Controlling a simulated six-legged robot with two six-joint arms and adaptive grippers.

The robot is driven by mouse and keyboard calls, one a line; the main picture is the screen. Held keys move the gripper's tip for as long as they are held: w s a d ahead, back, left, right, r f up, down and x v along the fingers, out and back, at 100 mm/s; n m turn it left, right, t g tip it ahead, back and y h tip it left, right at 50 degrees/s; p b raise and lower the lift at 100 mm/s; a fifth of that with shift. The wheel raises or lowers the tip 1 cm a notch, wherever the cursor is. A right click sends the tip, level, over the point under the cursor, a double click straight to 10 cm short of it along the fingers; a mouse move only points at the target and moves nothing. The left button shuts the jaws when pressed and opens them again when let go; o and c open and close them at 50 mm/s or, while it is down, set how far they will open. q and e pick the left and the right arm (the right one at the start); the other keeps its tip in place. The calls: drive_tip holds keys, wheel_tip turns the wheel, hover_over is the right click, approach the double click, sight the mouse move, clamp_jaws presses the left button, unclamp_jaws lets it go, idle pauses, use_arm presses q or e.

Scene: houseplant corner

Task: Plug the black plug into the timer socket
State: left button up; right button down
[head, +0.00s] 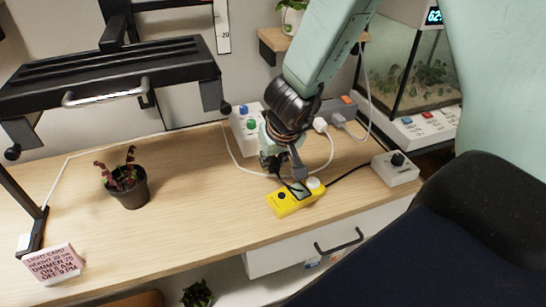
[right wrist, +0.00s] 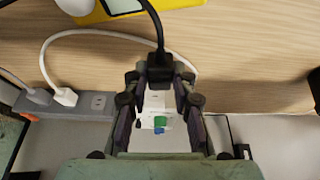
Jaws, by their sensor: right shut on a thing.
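My right gripper (head: 283,168) hangs low over the table behind a yellow box. In the right wrist view its fingers (right wrist: 159,78) are shut on the black plug (right wrist: 160,68), and a black cord runs from the plug toward the yellow box side. The plug is mostly hidden by the fingers in the head view. The yellow box (head: 283,205) has a small dark display. A white box (head: 238,127) with blue and green buttons stands behind the gripper; it shows beyond the fingers in the wrist view (right wrist: 153,103). I cannot tell for sure which holds the timer socket.
A power strip (head: 347,105) with white and grey plugs lies behind right. A grey knob box (head: 397,172) sits at the right, with a black cord. A potted plant (head: 131,192), pink card (head: 54,263) and lamp stand (head: 105,75) are left. The table (head: 190,210) middle is clear.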

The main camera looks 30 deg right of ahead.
drive_tip(key=shift+w+d+f+b, duration=0.35)
drive_tip(key=shift+w+d+f, duration=0.4)
drive_tip(key=shift+f, duration=0.1)
drive_tip(key=shift+w+f, duration=0.35)
drive_tip(key=shift+w, duration=0.1)
drive_tip(key=shift+w+a+r, duration=0.1)
drive_tip(key=shift+w, duration=0.1)
drive_tip(key=w+p, duration=0.1)
drive_tip(key=w+d+p, duration=0.1)
drive_tip(key=p, duration=0.1)
drive_tip(key=shift+w, duration=0.1)
drive_tip(key=shift+w+a+p, duration=0.2)
drive_tip(key=shift+w+p, duration=0.15)
drive_tip(key=shift+p, duration=0.3)
drive_tip(key=shift+w, duration=0.1)
drive_tip(key=shift+d, duration=0.2)
drive_tip(key=shift+a, duration=0.15)
